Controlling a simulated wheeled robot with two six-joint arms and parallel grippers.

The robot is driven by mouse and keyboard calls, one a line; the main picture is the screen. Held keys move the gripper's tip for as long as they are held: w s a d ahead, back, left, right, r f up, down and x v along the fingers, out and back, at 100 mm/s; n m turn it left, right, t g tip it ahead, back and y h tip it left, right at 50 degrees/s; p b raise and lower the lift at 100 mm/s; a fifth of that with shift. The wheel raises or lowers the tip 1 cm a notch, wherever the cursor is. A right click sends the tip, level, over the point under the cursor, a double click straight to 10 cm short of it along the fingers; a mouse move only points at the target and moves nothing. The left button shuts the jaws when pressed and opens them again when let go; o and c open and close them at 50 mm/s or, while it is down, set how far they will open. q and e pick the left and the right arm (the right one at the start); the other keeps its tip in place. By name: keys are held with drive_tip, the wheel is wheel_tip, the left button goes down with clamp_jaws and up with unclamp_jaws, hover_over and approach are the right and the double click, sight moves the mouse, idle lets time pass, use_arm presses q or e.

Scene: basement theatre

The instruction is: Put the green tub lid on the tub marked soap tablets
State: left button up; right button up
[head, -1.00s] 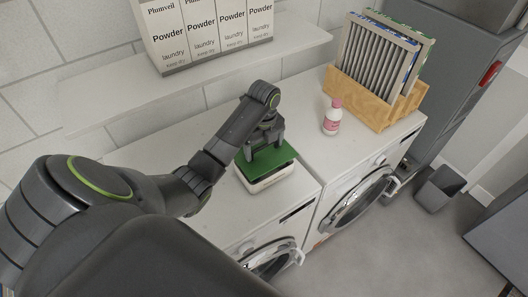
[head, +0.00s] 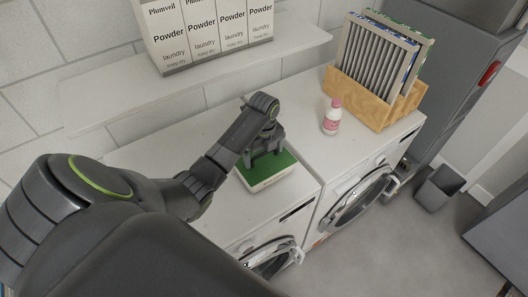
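The green tub lid (head: 275,174) lies over the top of a white tub (head: 272,183) on the left washing machine. It looks level and about flush with the rim, though my gripper hides its back part. Dark marks show on the tub's front, too small to read. My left gripper (head: 265,153) points down at the lid, with its two fingers apart and reaching the lid. It appears to be holding the lid; the exact contact is too small to see. My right gripper is not in view.
A pink and white bottle (head: 332,118) stands on the right machine, near a wooden rack (head: 372,103) holding filter panels. Powder boxes (head: 210,32) stand on the wall shelf (head: 110,92). The machine top (head: 222,218) left of the tub is clear. A grey bin (head: 438,188) is on the floor.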

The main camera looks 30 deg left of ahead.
use_arm(q)
wheel_tip(320, 180, up, 6)
drive_tip(key=shift+w+r, duration=0.1)
drive_tip(key=shift+r, duration=0.1)
wheel_tip(320, 180, up, 7)
drive_tip(key=p, duration=0.6)
drive_tip(key=shift+f, duration=0.15)
